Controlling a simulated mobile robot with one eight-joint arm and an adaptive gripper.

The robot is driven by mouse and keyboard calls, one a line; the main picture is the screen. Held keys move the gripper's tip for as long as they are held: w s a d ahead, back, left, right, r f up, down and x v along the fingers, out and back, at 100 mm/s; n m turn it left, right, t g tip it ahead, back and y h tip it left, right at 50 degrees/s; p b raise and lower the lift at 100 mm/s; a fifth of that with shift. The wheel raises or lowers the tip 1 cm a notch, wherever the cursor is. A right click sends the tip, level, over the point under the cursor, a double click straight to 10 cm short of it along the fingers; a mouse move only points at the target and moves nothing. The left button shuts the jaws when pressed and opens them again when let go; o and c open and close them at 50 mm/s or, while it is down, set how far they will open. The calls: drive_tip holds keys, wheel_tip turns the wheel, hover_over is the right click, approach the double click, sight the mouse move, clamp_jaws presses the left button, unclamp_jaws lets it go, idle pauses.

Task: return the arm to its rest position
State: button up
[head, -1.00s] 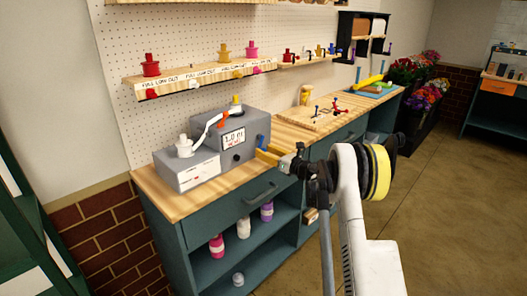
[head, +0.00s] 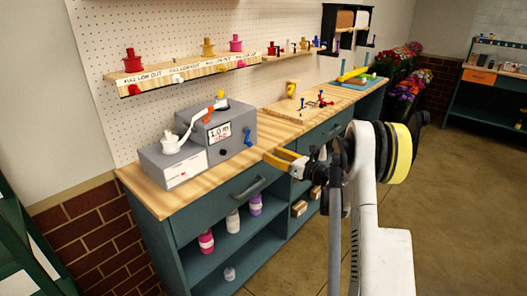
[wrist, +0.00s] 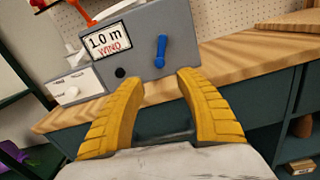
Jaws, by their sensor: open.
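My gripper (head: 284,160) is at the end of my white arm, in front of the workbench's front edge in the head view. Its two yellow fingers are spread apart with nothing between them; they also show in the wrist view (wrist: 160,105). Beyond the fingertips stands a grey machine (head: 240,140) with a display reading 1.0 m and a blue lever (wrist: 161,50). The fingers look apart from the machine.
The wooden-topped workbench (head: 180,196) has a drawer handle and open shelves with several spools. A pegboard shelf (head: 190,76) carries coloured spools. A board with small pegs (head: 300,112) lies farther back. Open floor (head: 450,210) lies to the right.

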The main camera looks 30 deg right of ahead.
drive_tip(key=s+a+r+n+g, duration=0.25)
drive_tip(key=s+a+n, duration=0.2)
drive_tip(key=a, duration=0.25)
drive_tip(key=s+a+r+n+g, duration=0.2)
drive_tip(key=s+a+r+n, duration=0.15)
drive_tip(key=a+n, duration=0.35)
drive_tip(key=s+a+r+n+g, duration=0.2)
drive_tip(key=s+a+r+n, duration=0.15)
drive_tip(key=a, duration=0.45)
drive_tip(key=s+a+f+n+g+h, duration=0.1)
drive_tip(key=s+a+f+n+h, duration=0.1)
drive_tip(key=s+n, duration=0.7)
drive_tip(key=s+a+f+n+g+h, duration=0.2)
drive_tip(key=s+n, duration=0.7)
drive_tip(key=s, duration=0.9)
drive_tip(key=shift+s+a+h, duration=0.15)
drive_tip(key=shift+a+h, duration=0.45)
drive_tip(key=shift+h, duration=0.5)
